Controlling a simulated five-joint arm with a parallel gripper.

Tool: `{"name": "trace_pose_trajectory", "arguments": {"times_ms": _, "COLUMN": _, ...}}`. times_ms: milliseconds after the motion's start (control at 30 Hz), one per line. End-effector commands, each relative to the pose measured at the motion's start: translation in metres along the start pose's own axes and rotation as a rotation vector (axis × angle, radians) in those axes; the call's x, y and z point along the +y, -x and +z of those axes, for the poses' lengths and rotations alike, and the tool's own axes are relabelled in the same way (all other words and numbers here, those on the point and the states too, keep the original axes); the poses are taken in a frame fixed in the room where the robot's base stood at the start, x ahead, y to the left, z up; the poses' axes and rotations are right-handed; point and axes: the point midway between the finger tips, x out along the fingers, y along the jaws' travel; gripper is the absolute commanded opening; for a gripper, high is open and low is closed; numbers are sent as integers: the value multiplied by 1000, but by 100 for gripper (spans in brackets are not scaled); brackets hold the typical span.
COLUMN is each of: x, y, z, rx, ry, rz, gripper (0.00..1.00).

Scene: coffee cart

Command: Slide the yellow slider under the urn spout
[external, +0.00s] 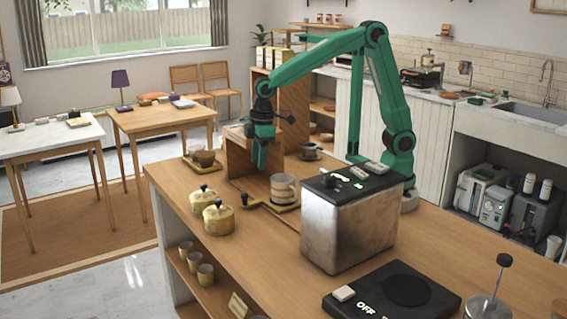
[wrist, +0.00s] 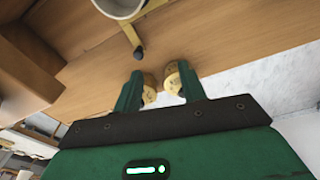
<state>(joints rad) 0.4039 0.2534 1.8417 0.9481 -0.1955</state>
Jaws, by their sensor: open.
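The yellow slider (external: 289,208) is a flat yellow piece on the counter with a thin handle toward the left, ending in a dark knob. A white cup with bands (external: 283,187) stands on it. In the wrist view the slider's handle (wrist: 130,34) and part of the cup (wrist: 119,6) show at the top. My gripper (external: 262,158) hangs fingers down above and behind the slider, apart from it. In the wrist view its fingers (wrist: 160,78) are spread with nothing held. A boxy metal machine (external: 345,225) stands right of the cup; I cannot make out an urn spout.
Two yellow lidded pots (external: 218,217) stand left of the slider near the counter edge. An upright wooden box (external: 238,152) is beside my gripper. A tray with a bowl (external: 205,162) is at the back left. A black scale (external: 392,290) lies in front.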

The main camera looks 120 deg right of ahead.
Motion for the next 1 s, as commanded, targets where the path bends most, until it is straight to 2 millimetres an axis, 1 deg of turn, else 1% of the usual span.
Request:
{"name": "trace_pose_trajectory", "arguments": {"times_ms": 33, "x": 9, "y": -11, "z": -5, "rx": -19, "ry": -11, "rz": -2, "gripper": 41}}
{"name": "trace_pose_trajectory", "arguments": {"times_ms": 200, "x": 34, "y": -42, "z": -17, "rx": -63, "ry": -34, "rz": -9, "gripper": 41}}
{"name": "trace_pose_trajectory", "arguments": {"times_ms": 300, "x": 45, "y": -56, "z": -20, "rx": -81, "ry": -44, "rz": -13, "gripper": 41}}
{"name": "trace_pose_trajectory", "arguments": {"times_ms": 367, "x": 49, "y": -62, "z": -22, "rx": -88, "ry": -48, "rz": -14, "gripper": 41}}
{"name": "trace_pose_trajectory", "arguments": {"times_ms": 500, "x": 55, "y": -69, "z": -24, "rx": -97, "ry": -53, "rz": -17, "gripper": 41}}
{"name": "trace_pose_trajectory", "arguments": {"times_ms": 833, "x": 55, "y": -74, "z": -23, "rx": -99, "ry": -53, "rz": -17, "gripper": 41}}
{"name": "trace_pose_trajectory", "arguments": {"times_ms": 1000, "x": 54, "y": -87, "z": -22, "rx": -100, "ry": -53, "rz": -17, "gripper": 41}}
